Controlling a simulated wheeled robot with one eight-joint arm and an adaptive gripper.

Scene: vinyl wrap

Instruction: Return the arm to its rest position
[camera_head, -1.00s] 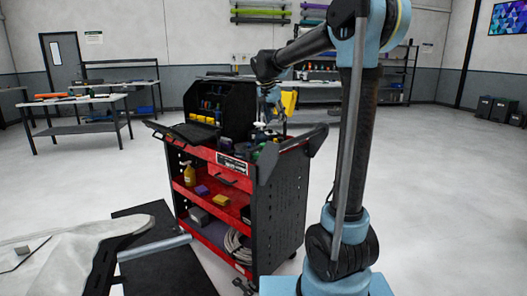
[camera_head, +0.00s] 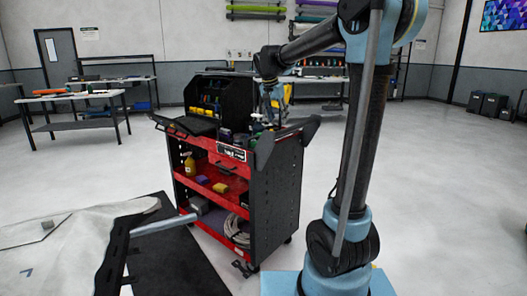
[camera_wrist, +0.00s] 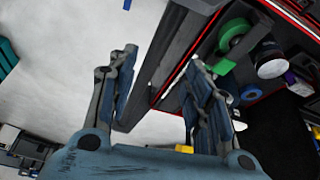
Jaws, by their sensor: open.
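My arm rises at the right in the head view and reaches left over the red and black tool cart (camera_head: 232,152). My gripper (camera_head: 268,118) hangs near the cart's top, at its far right side, small in that view. In the wrist view my gripper (camera_wrist: 165,95) is open, its two fingers well apart with nothing between them. The cart's dark edge (camera_wrist: 165,65) shows behind the fingers. I cannot tell the exact gap between the fingers and the cart.
A green tape roll (camera_wrist: 235,35) and other items lie on the cart top. A yellow bottle (camera_head: 190,164) stands on a cart shelf. A pale sheet (camera_head: 60,250) and dark panel (camera_head: 165,262) are at the lower left. Open floor lies right of my arm.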

